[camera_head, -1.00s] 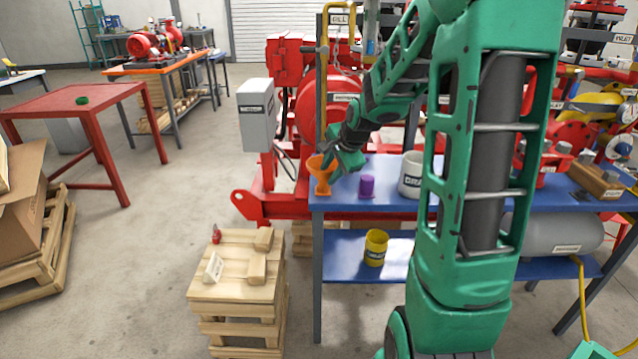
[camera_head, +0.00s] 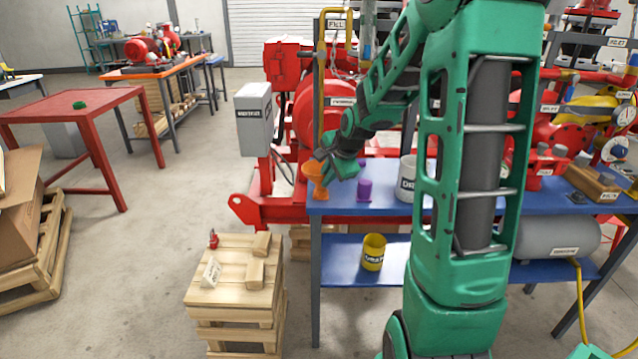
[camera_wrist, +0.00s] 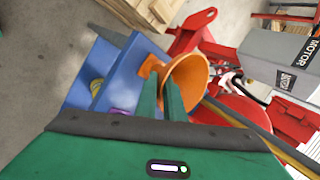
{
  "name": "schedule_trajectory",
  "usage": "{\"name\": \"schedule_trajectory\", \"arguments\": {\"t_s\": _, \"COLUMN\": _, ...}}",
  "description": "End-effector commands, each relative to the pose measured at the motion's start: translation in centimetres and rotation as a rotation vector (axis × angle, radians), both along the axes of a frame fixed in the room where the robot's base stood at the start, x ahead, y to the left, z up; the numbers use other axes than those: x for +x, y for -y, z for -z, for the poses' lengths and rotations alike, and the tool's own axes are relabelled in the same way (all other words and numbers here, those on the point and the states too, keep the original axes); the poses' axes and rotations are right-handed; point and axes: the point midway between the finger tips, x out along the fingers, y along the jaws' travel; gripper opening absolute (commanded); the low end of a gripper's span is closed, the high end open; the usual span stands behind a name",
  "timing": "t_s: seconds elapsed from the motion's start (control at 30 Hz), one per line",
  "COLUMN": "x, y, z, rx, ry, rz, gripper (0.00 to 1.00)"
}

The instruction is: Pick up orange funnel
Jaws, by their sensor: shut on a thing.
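The orange funnel (camera_head: 313,172) is at the left end of the blue bench (camera_head: 440,200) in the head view, with its wide mouth up. My gripper (camera_head: 325,172) reaches it from the right and is shut on it. I cannot tell whether the funnel still touches the bench top.
A yellow bucket (camera_head: 373,252) is on the lower shelf. A wooden crate stack (camera_head: 236,275) stands at the front left. Red pump equipment is behind the bench.

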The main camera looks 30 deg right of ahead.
Motion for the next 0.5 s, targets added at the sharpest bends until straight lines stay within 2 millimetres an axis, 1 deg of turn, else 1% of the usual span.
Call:
{"name": "schedule_trajectory", "arguments": {"t_s": 0.07, "x": -0.1, "y": 0.0, "z": -0.1, "rx": 0.001, "ry": -0.004, "rz": 0.001, "gripper": 0.0}}
{"name": "schedule_trajectory", "arguments": {"t_s": 0.17, "x": -0.1, "y": 0.0, "z": -0.9, "rx": 0.0, "ry": -0.002, "rz": 0.0, "gripper": 0.0}}
{"name": "schedule_trajectory", "arguments": {"t_s": 0.27, "x": -0.1, "y": 0.1, "z": -2.1, "rx": -0.002, "ry": 0.0, "rz": 0.001, "gripper": 0.0}}
{"name": "schedule_trajectory", "arguments": {"t_s": 0.37, "x": 0.0, "y": 0.0, "z": -4.0, "rx": -0.001, "ry": 0.002, "rz": 0.001, "gripper": 0.0}}
{"name": "schedule_trajectory", "arguments": {"t_s": 0.5, "x": -1.7, "y": -2.0, "z": -5.6, "rx": -0.001, "ry": 0.001, "rz": -0.002, "gripper": 0.0}}
